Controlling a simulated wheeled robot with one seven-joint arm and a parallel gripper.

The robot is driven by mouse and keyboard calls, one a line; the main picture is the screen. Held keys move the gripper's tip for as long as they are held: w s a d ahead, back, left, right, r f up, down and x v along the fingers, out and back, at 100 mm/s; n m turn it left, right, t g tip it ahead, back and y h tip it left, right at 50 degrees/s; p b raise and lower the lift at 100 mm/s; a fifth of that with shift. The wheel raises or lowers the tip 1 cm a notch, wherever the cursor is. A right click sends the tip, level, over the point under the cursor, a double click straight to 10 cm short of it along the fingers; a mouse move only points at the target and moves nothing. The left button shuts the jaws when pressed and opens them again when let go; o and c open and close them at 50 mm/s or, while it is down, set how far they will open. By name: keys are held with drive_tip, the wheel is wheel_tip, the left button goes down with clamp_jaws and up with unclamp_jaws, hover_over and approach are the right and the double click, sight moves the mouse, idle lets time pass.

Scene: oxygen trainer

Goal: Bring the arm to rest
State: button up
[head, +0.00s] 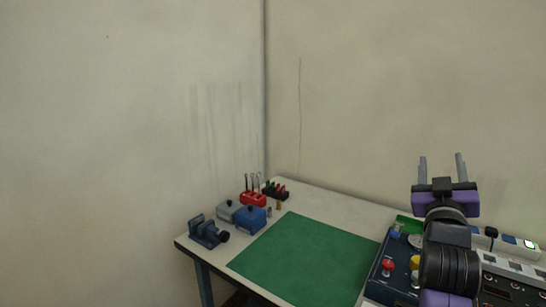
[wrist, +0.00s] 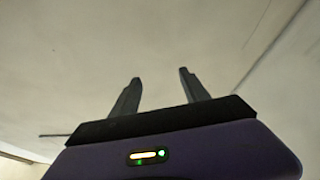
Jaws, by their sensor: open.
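My gripper (head: 441,168) is raised at the right of the head view, with its two grey fingers pointing up and apart. It is open, with nothing between the fingers. My arm, in purple and black, rises from the bottom right and hides part of the bench equipment. In the wrist view my gripper (wrist: 157,92) shows two spread fingers against a plain pale surface.
A table (head: 318,196) stands in the corner with a green mat (head: 310,258). A blue vise (head: 207,231), blue box (head: 250,217) and red tool holder (head: 253,198) sit at its left. A blue panel with knobs (head: 388,266) is beside my arm. Above the mat is clear.

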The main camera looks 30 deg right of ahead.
drive_tip(key=s+a+f+n+t+y, duration=0.1)
drive_tip(key=a+f+n+t+y, duration=0.55)
drive_tip(key=a, duration=0.65)
drive_tip(key=s+a+f+n+t+y, duration=0.1)
drive_tip(key=a+f+n+t+y, duration=0.2)
drive_tip(key=a+f+y, duration=0.8)
drive_tip(key=s+a+f+g, duration=0.2)
drive_tip(key=s+a+f, duration=0.2)
drive_tip(key=s, duration=0.3)
drive_tip(key=s+a+f+m+g+y, duration=0.1)
drive_tip(key=s+a+f+g, duration=0.1)
drive_tip(key=s+a+f, duration=0.2)
drive_tip(key=s+a+f+g, duration=0.2)
drive_tip(key=s+a+f, duration=0.2)
drive_tip(key=s+a, duration=0.5)
drive_tip(key=shift+s+f+m, duration=0.35)
drive_tip(key=shift+s, duration=0.65)
